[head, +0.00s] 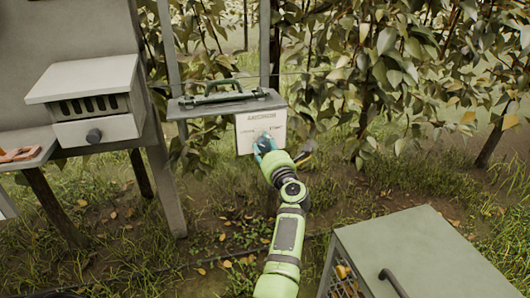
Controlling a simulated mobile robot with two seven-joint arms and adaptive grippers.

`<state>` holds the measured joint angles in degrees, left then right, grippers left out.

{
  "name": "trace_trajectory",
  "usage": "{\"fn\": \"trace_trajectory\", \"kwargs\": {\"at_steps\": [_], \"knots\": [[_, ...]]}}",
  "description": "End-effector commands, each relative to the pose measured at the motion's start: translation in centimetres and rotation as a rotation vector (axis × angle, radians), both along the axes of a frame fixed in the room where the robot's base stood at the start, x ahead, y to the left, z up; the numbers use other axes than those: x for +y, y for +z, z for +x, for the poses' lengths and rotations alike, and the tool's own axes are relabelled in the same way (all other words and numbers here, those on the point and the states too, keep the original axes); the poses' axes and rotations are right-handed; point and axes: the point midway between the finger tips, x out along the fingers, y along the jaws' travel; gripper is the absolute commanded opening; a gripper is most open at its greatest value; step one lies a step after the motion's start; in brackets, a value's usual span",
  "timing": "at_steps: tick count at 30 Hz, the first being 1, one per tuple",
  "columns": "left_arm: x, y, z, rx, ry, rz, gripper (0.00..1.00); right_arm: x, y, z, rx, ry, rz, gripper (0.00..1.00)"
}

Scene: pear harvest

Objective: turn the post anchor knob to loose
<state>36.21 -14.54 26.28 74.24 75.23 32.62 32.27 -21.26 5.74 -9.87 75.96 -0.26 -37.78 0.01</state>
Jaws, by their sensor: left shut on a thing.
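The post anchor panel (246,123) is a white plate below a small grey shelf, with dark lettering too small to read surely. My left gripper (265,144) is at the lower middle of this panel, its arm rising from the bottom of the view. It is shut on the post anchor knob, which the fingers and wrist mostly hide. I cannot tell which way the knob points. My right gripper is not in view.
The grey shelf (190,110) above the panel carries a dark green handled tool (225,97). At left, a grey box has a drawer (97,130) with a round dark knob. A green-topped crate (420,250) stands at lower right. Leafy branches (400,60) crowd the right.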

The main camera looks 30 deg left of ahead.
Motion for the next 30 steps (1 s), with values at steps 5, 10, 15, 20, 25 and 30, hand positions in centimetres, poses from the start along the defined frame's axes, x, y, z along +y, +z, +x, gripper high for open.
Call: {"fn": "trace_trajectory", "kwargs": {"at_steps": [5, 10, 15, 20, 25, 30], "knots": [[-0.4, 0.3, 0.3, -0.098, -0.012, -0.073, 0.07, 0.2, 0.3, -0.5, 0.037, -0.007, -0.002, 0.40], [-0.3, 0.5, 0.3, -0.159, -0.012, -0.124, 0.07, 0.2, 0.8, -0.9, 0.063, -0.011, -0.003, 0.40], [-0.3, 0.7, 0.3, -0.194, -0.012, -0.152, 0.07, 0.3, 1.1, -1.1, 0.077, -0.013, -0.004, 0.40], [-0.3, 0.8, 0.3, -0.207, -0.011, -0.162, 0.07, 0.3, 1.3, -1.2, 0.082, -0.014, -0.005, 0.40], [-0.3, 0.9, 0.3, -0.211, -0.011, -0.163, 0.07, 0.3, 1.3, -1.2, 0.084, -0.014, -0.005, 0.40], [-0.2, 1.0, 0.3, -0.211, -0.011, -0.162, 0.07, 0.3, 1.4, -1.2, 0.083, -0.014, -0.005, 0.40]]}}
